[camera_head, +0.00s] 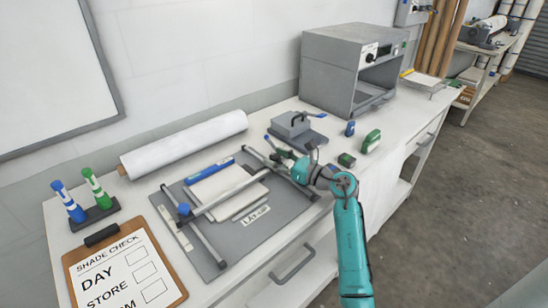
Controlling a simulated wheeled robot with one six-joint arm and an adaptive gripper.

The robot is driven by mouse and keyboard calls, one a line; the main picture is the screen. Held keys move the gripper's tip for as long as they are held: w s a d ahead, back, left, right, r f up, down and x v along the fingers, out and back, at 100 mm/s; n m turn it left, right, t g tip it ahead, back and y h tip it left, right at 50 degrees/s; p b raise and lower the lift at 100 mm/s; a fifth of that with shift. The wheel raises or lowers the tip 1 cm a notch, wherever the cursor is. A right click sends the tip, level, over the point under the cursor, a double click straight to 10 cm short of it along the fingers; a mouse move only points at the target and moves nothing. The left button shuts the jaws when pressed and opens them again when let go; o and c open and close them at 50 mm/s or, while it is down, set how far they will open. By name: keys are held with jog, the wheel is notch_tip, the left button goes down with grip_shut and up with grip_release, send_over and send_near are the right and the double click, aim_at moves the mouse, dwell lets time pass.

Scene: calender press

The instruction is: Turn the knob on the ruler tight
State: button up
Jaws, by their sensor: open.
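The ruler (232,194) is a grey bar lying slantwise across a dark grey mat (274,227), bridging two rails. A blue knob (184,209) stands upright at the ruler's left end. The ruler's right end lies close to my gripper (272,148), and any knob there is hidden or too small to tell apart from the fingers. My gripper is open, low over the mat's right rail (308,189), well to the right of the blue knob. I cannot tell whether the fingers touch anything.
White sheets (207,187) and a blue strip (209,170) lie behind the ruler. A clipboard (176,295) and marker stand (96,216) are left; a white roll (185,145) is behind.

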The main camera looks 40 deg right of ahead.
jog(key=shift+w+a, duration=0.1)
jog(key=shift+w, duration=0.35)
grip_shut()
jog(key=shift+a+m+h, duration=0.1)
jog(key=shift+m+h, duration=0.3)
jog(key=shift+h, duration=0.2)
jog(key=shift+m+t+h, duration=0.3)
jog(key=shift+m+h, duration=0.7)
jog(key=shift+h, duration=0.5)
jog(key=shift+m+h, duration=1.3)
jog(key=shift+h, duration=0.9)
jog(key=shift+m+g+h, duration=0.4)
jog(key=shift+m+h, duration=0.1)
jog(key=shift+h, duration=0.1)
